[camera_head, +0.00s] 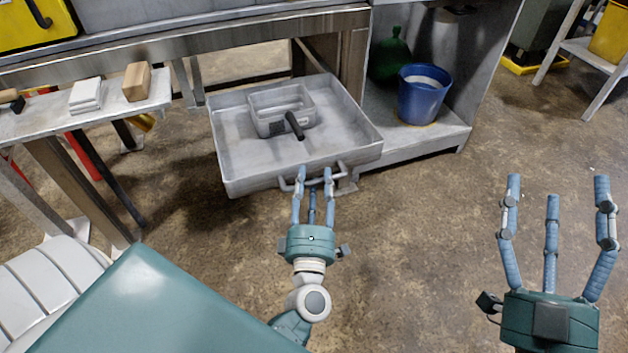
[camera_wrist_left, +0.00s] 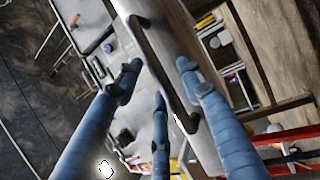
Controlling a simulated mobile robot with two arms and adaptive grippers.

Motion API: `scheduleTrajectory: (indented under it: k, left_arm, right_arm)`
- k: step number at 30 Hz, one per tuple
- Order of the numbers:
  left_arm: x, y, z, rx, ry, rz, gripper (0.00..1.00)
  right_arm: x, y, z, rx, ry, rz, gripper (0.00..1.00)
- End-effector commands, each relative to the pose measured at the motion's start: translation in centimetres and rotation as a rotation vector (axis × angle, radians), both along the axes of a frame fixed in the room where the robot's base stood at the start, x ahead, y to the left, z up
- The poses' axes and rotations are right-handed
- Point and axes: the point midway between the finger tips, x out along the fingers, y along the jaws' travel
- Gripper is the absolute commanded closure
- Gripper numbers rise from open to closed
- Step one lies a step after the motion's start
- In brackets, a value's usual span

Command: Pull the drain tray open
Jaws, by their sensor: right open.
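The drain tray (camera_head: 345,125) is a wide, shallow grey metal tray. It stands well out from under the machine in the head view. Its bar handle (camera_head: 287,186) is on the front wall and also shows in the left wrist view (camera_wrist_left: 145,45). My left gripper (camera_head: 314,172) reaches the handle from the front; its fingers are drawn in around the bar, shut on it. The exact finger contact is partly hidden. My right gripper (camera_head: 556,185) is open and empty above the floor at the right.
A small grey pan (camera_head: 265,112) with a black handle sits in the tray. A blue bucket (camera_head: 424,95) and a green bag (camera_head: 390,57) stand in the cabinet to the right. A bench (camera_head: 45,122) with blocks is at left. Floor in front is clear.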

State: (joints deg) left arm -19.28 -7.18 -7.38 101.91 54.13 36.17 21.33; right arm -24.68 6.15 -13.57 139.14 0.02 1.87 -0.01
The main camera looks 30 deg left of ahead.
Motion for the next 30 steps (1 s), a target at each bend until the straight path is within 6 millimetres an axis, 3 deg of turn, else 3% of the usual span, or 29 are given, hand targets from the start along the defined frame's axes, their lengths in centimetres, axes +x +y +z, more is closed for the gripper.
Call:
scheduleTrajectory:
  k: [15, 21, 30]
  left_arm:
    - [-8.5, -4.3, -1.8, 0.000, 0.005, 0.000, 0.61]
    - [-10.1, -5.0, -2.0, 0.000, 0.002, 0.000, 0.61]
    - [-10.3, -5.1, -2.1, 0.000, 0.002, 0.000, 0.61]
  right_arm:
    - [0.0, 0.0, 0.0, 0.000, 0.001, 0.000, 0.27]
    - [0.0, 0.0, 0.0, 0.000, 0.001, 0.000, 0.27]
    - [0.0, 0.0, 0.0, -0.001, 0.002, 0.000, 0.27]
